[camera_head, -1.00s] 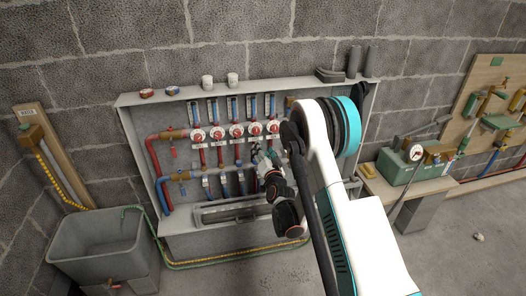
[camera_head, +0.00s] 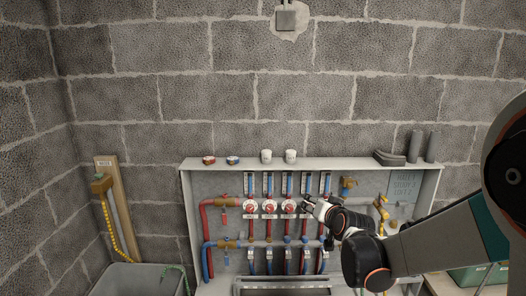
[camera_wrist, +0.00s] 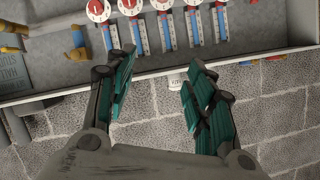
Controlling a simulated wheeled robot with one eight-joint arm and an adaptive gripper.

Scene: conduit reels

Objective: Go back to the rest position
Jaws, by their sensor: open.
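The cabinet's red dial valves and blue gauges (camera_wrist: 165,30) lie beyond the fingertips. My arm comes in from the right of the head view and hides the cabinet's lower right. Whether the fingers touch the cabinet cannot be told.
Two white cups (camera_head: 266,156), two tape rolls (camera_head: 208,160) and grey pipe pieces (camera_head: 415,146) stand on the cabinet's top ledge. A grey tub (camera_head: 130,280) is at lower left. A green case (camera_head: 487,275) is at lower right. The block wall above is bare except for a small box (camera_head: 286,18).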

